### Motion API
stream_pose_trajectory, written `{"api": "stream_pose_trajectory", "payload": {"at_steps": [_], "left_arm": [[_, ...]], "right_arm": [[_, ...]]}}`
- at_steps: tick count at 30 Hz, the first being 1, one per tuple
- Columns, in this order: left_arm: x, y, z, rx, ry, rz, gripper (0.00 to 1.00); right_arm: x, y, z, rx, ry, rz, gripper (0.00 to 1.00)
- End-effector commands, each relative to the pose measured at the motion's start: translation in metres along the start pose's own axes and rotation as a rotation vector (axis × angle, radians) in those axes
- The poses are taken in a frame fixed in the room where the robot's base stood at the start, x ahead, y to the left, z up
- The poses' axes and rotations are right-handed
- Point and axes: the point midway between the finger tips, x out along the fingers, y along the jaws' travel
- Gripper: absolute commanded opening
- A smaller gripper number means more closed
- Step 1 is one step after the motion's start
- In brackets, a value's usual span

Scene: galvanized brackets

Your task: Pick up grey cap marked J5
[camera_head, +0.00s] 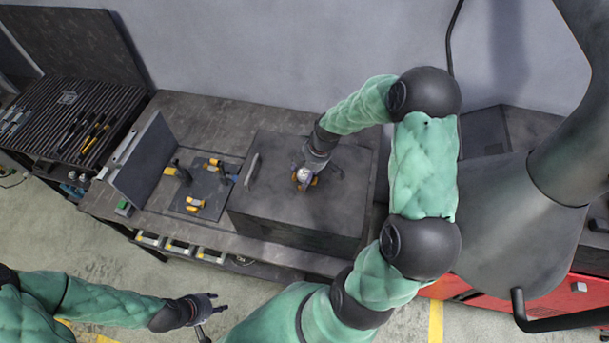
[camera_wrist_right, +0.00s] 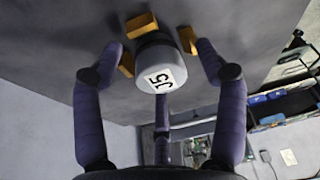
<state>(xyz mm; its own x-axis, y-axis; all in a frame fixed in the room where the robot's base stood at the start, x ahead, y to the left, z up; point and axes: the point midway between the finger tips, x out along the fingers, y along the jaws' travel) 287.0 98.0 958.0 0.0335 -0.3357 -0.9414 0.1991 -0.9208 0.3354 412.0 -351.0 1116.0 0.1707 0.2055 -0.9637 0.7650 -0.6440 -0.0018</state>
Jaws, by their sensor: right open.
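The light grey cap marked J5 (camera_wrist_right: 158,76) shows in the right wrist view with its white label facing the camera. In the head view the cap (camera_head: 303,175) is small, on top of the large dark box (camera_head: 270,222). Orange-yellow pieces lie around its far end. My right gripper (camera_wrist_right: 160,62) is open, with its purple-black fingers around the cap and gaps visible at the sides. In the head view my right gripper (camera_head: 312,168) is over the box top. My left gripper (camera_head: 212,303) is open and empty, low at the left, in front of the bench.
A dark plate (camera_head: 208,190) with several yellow-and-black parts lies on the bench left of the box. A raised grey panel (camera_head: 143,160) stands further left. A slatted rack with tools (camera_head: 75,120) is at far left. The box top around the cap is mostly clear.

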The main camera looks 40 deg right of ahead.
Motion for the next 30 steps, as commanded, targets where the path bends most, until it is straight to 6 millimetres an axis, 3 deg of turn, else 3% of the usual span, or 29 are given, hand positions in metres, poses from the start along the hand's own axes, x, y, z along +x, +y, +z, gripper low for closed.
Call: {"api": "stream_pose_trajectory", "payload": {"at_steps": [5,9,11,12,23,30], "left_arm": [[0.000,0.000,0.000,0.000,0.000,0.000,0.40],[0.000,0.000,0.000,0.000,0.000,0.000,0.40],[0.000,0.000,0.000,0.000,0.000,0.000,0.40],[0.000,0.000,0.000,0.000,0.000,0.000,0.40],[0.001,0.000,0.000,0.000,0.000,0.000,0.40],[0.007,-0.003,0.000,0.000,0.000,0.000,0.40]], "right_arm": [[0.000,0.000,0.000,0.000,0.000,0.001,0.70],[0.000,0.000,0.000,0.000,0.000,0.001,0.30],[0.000,0.000,0.000,0.000,0.000,0.001,0.13],[0.000,0.000,0.000,0.000,0.000,0.001,0.10],[-0.003,0.001,-0.001,0.000,0.000,0.002,0.10],[-0.023,0.002,-0.007,-0.002,0.001,0.006,0.10]]}}
